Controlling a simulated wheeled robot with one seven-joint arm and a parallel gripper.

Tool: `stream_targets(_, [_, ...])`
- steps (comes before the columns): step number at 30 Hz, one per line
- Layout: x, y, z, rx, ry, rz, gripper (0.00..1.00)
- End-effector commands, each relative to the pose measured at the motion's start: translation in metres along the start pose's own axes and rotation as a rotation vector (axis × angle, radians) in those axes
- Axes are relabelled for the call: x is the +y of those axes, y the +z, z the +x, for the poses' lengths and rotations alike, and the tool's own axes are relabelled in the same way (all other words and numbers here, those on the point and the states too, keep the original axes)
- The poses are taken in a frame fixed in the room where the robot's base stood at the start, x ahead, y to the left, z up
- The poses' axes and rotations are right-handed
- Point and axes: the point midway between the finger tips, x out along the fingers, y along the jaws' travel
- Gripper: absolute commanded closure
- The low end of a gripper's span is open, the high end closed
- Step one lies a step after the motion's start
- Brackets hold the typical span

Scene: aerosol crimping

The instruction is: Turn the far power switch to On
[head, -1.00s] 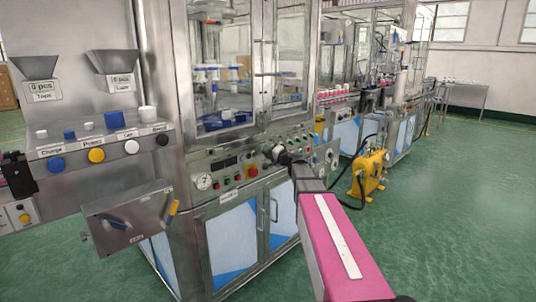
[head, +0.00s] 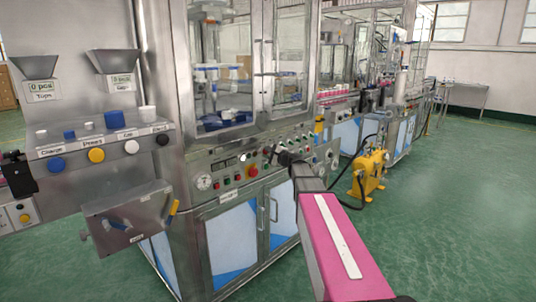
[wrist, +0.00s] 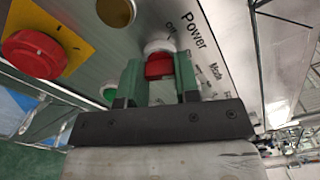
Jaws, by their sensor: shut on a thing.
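The power switch (wrist: 159,66) is a red knob with a pale round collar, beside the printed words "Power" and "Off" in the wrist view. My gripper (wrist: 158,78) has its two green fingers on either side of the red knob and is shut on it. The knob's pointer is hidden, so I cannot tell its exact setting. In the head view my gripper (head: 284,158) is at the right part of the machine's control panel (head: 214,166), and the switch is hidden behind it.
A red emergency button (wrist: 34,53) on a yellow plate, a green button (wrist: 109,93) and a brass-coloured round part (wrist: 115,12) sit left of the knob. A yellow pump (head: 370,172) with black hoses stands right of the machine. Green floor is open at the right.

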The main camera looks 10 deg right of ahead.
Motion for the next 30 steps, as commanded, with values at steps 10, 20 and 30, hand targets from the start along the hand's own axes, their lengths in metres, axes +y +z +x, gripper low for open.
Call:
stream_targets(10, [0.0008, -0.0002, -0.0006, 0.000, 0.001, 0.088, 0.94])
stream_targets(20, [0.0010, -0.0002, -0.0007, 0.001, 0.001, 0.095, 0.94])
stream_targets(30, [0.0006, -0.0001, -0.0004, 0.000, 0.001, 0.093, 0.45])
